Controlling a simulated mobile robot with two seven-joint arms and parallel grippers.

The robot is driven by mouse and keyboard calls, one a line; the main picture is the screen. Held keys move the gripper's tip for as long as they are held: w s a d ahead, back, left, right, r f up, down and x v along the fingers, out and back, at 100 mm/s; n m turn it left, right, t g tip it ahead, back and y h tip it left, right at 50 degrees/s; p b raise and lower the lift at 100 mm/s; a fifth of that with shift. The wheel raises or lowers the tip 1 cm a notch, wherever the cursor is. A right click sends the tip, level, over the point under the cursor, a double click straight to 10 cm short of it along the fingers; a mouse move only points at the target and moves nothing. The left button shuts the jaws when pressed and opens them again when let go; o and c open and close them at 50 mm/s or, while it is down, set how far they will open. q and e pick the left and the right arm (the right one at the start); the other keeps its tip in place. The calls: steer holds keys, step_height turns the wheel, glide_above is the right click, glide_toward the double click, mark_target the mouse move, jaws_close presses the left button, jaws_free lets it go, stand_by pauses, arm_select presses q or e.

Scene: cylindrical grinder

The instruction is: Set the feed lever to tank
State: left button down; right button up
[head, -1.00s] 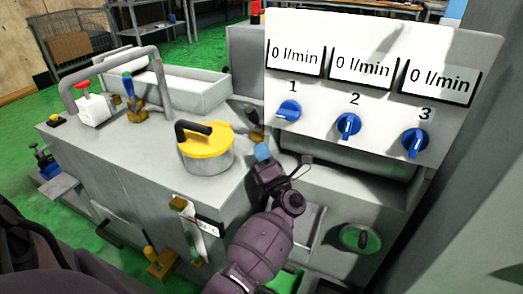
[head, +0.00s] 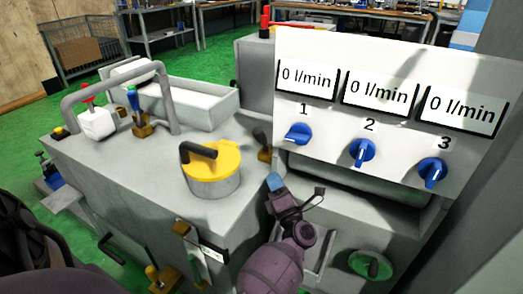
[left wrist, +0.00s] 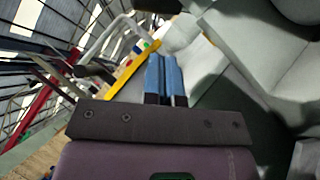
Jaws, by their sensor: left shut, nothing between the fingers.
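No readable label marks the feed lever. A black-handled lever (head: 261,140) on a brass base stands on the machine top, right of the yellow-lidded pot (head: 213,160). A blue-handled lever (head: 133,100) on a brass base stands farther back left. A lever with a small label plate (head: 208,256) is on the front face; its text is too small to read. My left gripper (head: 274,182) is shut and empty, just in front of the black-handled lever, apparently not touching it. Its blue fingers (left wrist: 166,78) lie together in the left wrist view. My right gripper is not in view.
A white panel (head: 320,125) with three flow displays and blue knobs rises behind and right of the gripper. A green round knob (head: 370,265) is at lower right. A grey pipe (head: 115,78) arches over the back left.

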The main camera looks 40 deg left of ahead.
mark_target(260, 142)
arm_select(q)
steer(key=x, duration=1)
steer(key=shift+a, duration=0.1)
steer(key=shift+w, duration=0.1)
steer(key=shift+w+r, duration=0.3)
steer(key=shift+r, duration=0.25)
steer(key=shift+f, duration=0.1)
